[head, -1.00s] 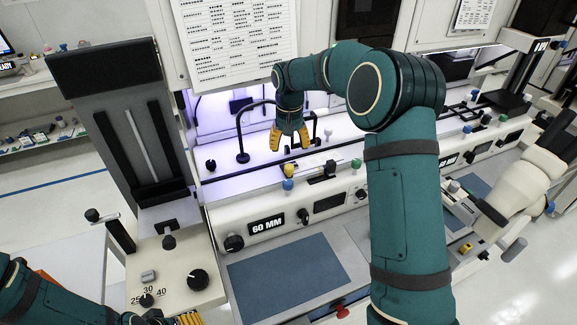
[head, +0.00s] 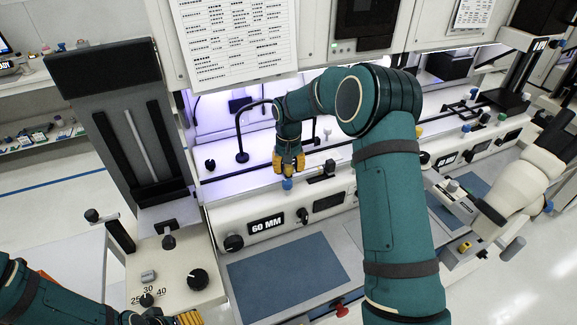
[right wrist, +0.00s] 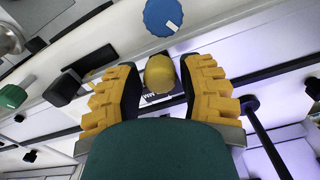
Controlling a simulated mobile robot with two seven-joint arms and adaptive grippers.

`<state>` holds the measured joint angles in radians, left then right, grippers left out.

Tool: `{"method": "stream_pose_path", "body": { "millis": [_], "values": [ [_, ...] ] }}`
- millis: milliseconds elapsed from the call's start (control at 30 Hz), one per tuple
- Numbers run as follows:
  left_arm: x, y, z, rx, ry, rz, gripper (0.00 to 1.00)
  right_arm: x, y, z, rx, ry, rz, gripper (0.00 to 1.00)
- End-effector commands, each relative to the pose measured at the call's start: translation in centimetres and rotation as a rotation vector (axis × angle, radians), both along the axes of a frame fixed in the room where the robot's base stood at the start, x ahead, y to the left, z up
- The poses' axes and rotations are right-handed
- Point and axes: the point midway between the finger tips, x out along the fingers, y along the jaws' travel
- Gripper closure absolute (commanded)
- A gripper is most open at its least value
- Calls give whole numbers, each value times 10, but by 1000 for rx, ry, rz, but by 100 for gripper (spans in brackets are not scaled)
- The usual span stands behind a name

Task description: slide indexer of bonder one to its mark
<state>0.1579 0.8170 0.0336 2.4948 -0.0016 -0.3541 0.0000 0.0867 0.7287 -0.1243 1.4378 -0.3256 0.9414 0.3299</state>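The indexer's yellow knob (right wrist: 160,74) shows between the fingers of my right gripper (right wrist: 162,78) in the right wrist view. The fingers are open on either side of the knob, with a narrow gap at each side. In the head view my right gripper (head: 289,162) points down over the bonder's rail and mostly hides the knob. The 60 MM plate (head: 265,225) is on the front panel. The indexer's mark cannot be made out. My left gripper (head: 190,318) is only partly in view at the bottom edge, so its state is unclear.
A blue knob (head: 287,184) is just in front of my right gripper; it also shows in the right wrist view (right wrist: 163,17). A black curved post (head: 242,156) stands to its left. A blue mat (head: 288,277) lies clear in front of the panel.

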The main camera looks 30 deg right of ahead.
Motion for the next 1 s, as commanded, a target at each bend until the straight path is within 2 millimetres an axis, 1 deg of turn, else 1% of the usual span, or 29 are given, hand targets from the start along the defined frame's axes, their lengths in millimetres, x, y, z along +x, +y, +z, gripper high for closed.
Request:
{"method": "stream_pose_path", "body": {
  "millis": [33,67,100,300,367,467,567,667,900,1000],
  "values": [
    [0,0,0,0,0,0,32,0,0,0,0,0,0,83],
    [0,0,0,0,0,0,32,0,0,0,0,0,0,93],
    [0,0,0,0,0,0,32,0,0,0,0,0,0,100],
    [0,0,0,0,0,0,32,0,2,0,0,0,1,100],
    [0,0,-1,0,0,0,32,0,6,0,1,0,2,100],
    [0,0,-3,0,0,0,32,0,19,0,1,-1,4,100],
    [0,0,-5,0,0,1,32,0,40,0,1,0,6,100],
    [0,0,-9,0,-1,1,32,0,67,0,0,-1,8,100],
    [0,0,-14,1,0,2,32,0,144,0,1,0,9,100],
    [0,0,-15,1,-1,4,32,0,172,0,0,-1,7,100]
  ]
}}
